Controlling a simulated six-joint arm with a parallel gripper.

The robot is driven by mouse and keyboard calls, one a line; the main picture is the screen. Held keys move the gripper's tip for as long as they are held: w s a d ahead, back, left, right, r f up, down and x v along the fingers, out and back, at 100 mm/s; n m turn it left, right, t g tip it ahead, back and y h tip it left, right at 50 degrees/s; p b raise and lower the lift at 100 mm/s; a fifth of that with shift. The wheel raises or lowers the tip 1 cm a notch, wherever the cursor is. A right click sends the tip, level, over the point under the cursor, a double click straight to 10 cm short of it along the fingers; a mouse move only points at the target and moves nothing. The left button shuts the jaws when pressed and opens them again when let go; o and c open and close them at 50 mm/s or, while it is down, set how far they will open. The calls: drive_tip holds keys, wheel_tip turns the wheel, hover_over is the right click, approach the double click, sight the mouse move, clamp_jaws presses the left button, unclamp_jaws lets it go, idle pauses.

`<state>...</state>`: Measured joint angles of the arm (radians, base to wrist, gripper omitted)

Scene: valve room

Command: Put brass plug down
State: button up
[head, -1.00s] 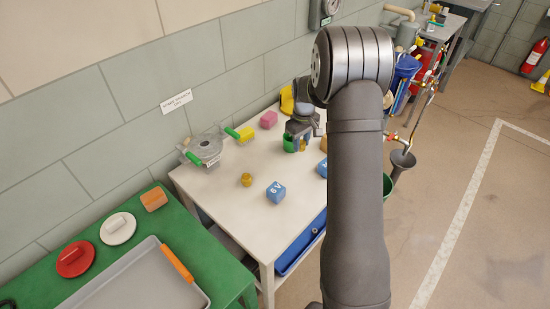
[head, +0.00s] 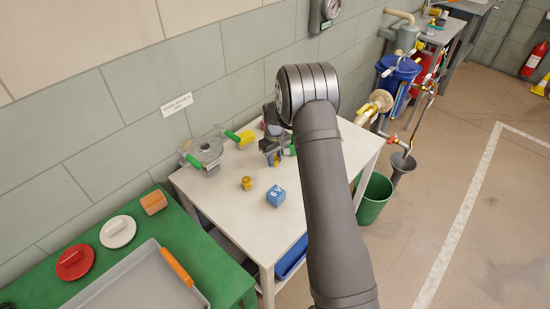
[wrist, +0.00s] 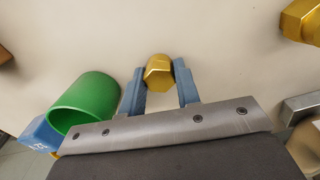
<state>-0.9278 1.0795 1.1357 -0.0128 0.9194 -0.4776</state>
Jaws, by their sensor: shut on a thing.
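My gripper (head: 274,162) is over the white table, and in the wrist view its two blue-grey fingers (wrist: 159,88) are shut on a brass plug (wrist: 159,72) with a six-sided face. In the head view the held plug (head: 276,163) shows only as a small gold patch between the fingers. I cannot tell whether it touches the table. A second brass piece (head: 247,183) stands on the table to the left, and it also shows at the wrist view's upper right (wrist: 303,22).
The white table (head: 222,197) has free room around the second brass piece. A green cup (wrist: 88,103) is close left of the fingers in the wrist view.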

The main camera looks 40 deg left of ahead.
sight(275, 158)
drive_tip(key=shift+f, duration=0.1)
drive_tip(key=o, duration=1.1)
wheel_tip(275, 158, up, 12)
drive_tip(key=shift+r, duration=0.15)
